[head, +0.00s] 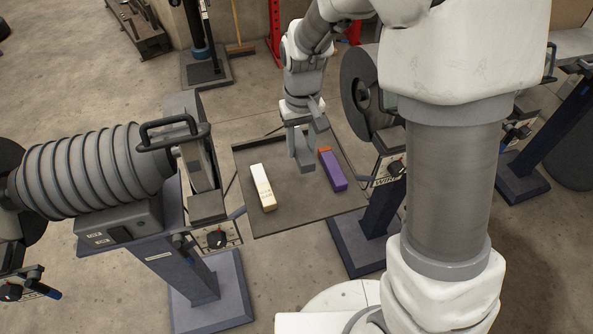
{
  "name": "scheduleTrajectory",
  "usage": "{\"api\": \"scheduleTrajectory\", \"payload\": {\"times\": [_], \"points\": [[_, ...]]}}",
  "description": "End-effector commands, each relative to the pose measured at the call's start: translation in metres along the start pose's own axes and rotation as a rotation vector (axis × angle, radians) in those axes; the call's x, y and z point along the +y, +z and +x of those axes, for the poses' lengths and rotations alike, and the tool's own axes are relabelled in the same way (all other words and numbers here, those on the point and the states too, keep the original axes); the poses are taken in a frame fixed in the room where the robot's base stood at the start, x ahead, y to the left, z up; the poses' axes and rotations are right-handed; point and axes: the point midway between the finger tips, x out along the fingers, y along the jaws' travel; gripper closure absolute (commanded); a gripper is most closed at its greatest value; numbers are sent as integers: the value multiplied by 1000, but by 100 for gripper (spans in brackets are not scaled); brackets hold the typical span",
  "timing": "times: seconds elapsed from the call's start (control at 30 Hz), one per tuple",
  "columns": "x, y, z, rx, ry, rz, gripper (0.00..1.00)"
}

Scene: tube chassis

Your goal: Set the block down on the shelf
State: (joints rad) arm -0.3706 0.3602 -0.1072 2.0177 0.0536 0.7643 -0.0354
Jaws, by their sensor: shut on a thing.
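My gripper (304,136) is shut and points down over the dark flat shelf (240,160) between two machines. A grey, bar-shaped piece (301,155) at the jaws looks like the held block; its edges are hard to tell from the grey fingers. Whether its lower end touches the shelf cannot be told. A purple block with an orange end (333,173) lies on the shelf just right of the jaws. A white block with a yellowish end (262,188) lies on the shelf to the left, apart from the gripper.
A ribbed grey machine (95,170) on a blue stand rises left of the shelf. A dark wheel-shaped machine (362,92) stands close on the right. The shelf's front part is bare. My own arm covers much of the right side.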

Motion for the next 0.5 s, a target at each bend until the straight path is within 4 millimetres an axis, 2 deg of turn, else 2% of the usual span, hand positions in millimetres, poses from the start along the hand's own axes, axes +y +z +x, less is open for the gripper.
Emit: {"api": "scheduleTrajectory", "payload": {"times": [0.17,0.4,0.5], "points": [[-6,0,11,-1,0,-14,100],[-6,1,54,-3,-1,-12,100],[-6,0,63,-1,-1,-13,100]]}}
